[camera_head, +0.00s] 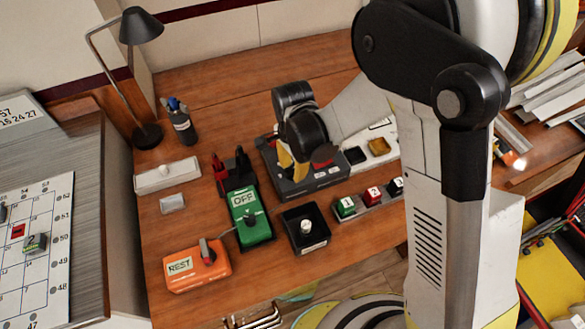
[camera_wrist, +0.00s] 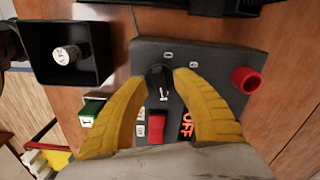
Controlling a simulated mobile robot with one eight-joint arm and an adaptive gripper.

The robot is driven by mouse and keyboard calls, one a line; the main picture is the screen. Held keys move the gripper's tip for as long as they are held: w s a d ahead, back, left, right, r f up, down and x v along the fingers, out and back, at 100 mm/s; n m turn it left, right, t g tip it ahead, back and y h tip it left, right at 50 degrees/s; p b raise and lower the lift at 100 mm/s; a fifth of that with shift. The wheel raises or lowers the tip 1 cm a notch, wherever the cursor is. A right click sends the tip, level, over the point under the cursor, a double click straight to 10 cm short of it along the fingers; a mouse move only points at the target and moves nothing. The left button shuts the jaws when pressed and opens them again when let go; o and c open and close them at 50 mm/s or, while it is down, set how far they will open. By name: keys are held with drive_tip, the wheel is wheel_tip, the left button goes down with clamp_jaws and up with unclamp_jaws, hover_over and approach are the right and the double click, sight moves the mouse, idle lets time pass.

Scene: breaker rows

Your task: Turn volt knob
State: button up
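A dark grey control box (camera_head: 312,184) sits on the wooden desk, and its top panel (camera_wrist: 215,55) fills the middle of the wrist view. A black knob (camera_wrist: 158,82) with a pale pointer mark stands on the panel near small white digits. I see no readable volt label on it. My gripper (camera_wrist: 159,73) is open, with its yellow fingers on either side of the knob; I cannot tell whether they touch it. In the head view my gripper (camera_head: 293,172) is over the box and hides the knob.
Beside the box are a black tray (camera_head: 306,245) with a white knob, a green OFF box (camera_head: 250,216), an orange REST box (camera_head: 198,267) and numbered blocks (camera_head: 372,194).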

clamp_jaws()
drive_tip(key=shift+n, duration=0.3)
drive_tip(key=n+b, duration=0.1)
drive_tip(key=n, duration=0.3)
drive_tip(key=n+b, duration=0.1)
drive_tip(key=n, duration=0.4)
idle(0.6)
